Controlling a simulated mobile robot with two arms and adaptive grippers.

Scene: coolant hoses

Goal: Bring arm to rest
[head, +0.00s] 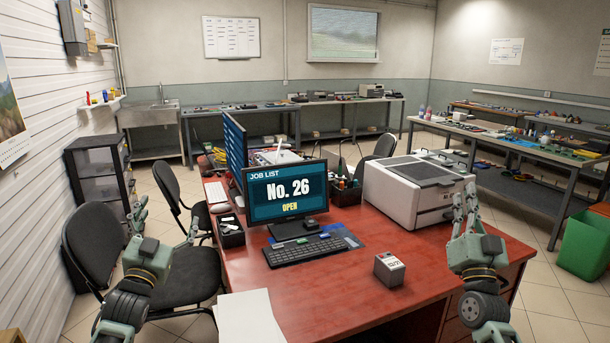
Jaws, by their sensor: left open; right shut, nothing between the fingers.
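My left gripper (162,226) is at the left of the head view, in front of the black chairs and left of the red desk. Its fingers are spread apart and empty. My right gripper (466,208) is at the right of the head view, pointing up and away in front of the white machine's right side. Its fingers are together, with nothing visible between them. Both arms come up from the bottom of the picture, one on each side of the desk's near part.
The red desk (345,284) fills the middle. It holds a monitor (287,193), a keyboard (304,250), a small grey box (389,269), a white machine (410,188) and paper (247,316). Black chairs (95,240) stand left. A green bin (583,243) stands right.

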